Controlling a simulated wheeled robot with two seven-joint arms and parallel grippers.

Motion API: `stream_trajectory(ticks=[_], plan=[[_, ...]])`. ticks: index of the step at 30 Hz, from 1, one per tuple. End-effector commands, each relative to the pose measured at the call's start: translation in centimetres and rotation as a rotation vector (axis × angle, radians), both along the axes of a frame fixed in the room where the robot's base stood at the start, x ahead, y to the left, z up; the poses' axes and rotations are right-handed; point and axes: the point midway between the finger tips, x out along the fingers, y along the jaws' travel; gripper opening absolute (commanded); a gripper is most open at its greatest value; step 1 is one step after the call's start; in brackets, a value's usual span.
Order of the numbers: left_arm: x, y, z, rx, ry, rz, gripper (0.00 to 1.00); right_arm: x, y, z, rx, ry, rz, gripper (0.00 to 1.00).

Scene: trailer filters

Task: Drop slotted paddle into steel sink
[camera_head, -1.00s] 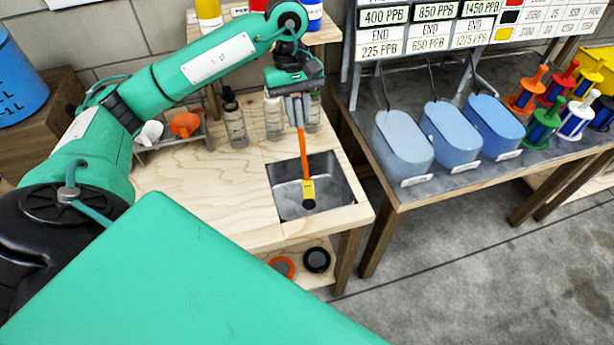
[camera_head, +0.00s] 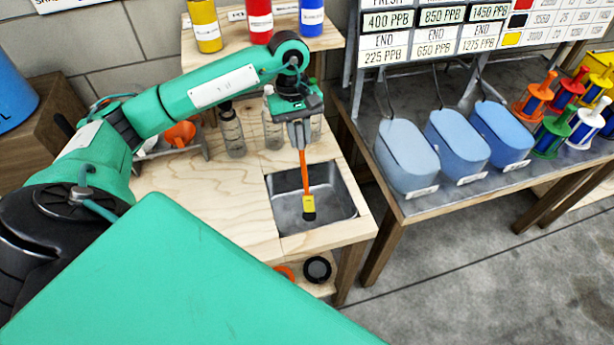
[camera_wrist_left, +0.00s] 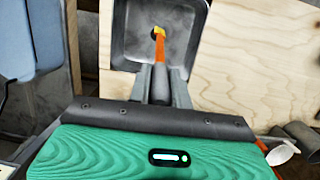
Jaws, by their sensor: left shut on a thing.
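My left gripper (camera_head: 299,134) is shut on the handle of an orange paddle (camera_head: 304,172) and holds it hanging nearly upright. I cannot tell whether that end touches the sink floor. In the left wrist view the gripper (camera_wrist_left: 160,86) points at the sink (camera_wrist_left: 128,45), with the orange shaft (camera_wrist_left: 159,48) running out from between the fingers. My right gripper is not in view.
The sink is set in a wooden bench (camera_head: 200,208) with clear top at its left. Clear bottles (camera_head: 231,130) stand behind the sink. Blue tubs (camera_head: 405,158) and coloured spools (camera_head: 550,130) stand on a table at the right. A shelf with coloured bottles (camera_head: 258,20) is at the back.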

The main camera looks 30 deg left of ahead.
Motion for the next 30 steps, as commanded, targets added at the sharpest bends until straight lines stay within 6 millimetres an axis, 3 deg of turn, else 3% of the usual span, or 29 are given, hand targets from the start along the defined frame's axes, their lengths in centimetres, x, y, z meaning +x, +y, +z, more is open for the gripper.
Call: stream_trajectory(ticks=[13, 23, 24, 27, 30], plan=[[-0.1, -0.1, -4.9, 0.000, 0.001, 0.000, 0.00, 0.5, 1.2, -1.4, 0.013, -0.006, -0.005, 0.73], [0.0, 0.0, -5.4, 0.000, 0.000, 0.000, 0.00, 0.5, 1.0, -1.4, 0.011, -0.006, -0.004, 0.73], [0.0, 0.0, -5.4, 0.000, 0.000, 0.000, 0.22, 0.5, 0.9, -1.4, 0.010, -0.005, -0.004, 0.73], [0.0, 0.0, -5.4, 0.000, 0.000, 0.000, 0.42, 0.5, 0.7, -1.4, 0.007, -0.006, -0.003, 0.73], [0.0, 0.0, -5.4, 0.000, 0.000, 0.000, 0.46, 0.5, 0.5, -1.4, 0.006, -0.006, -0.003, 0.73]])
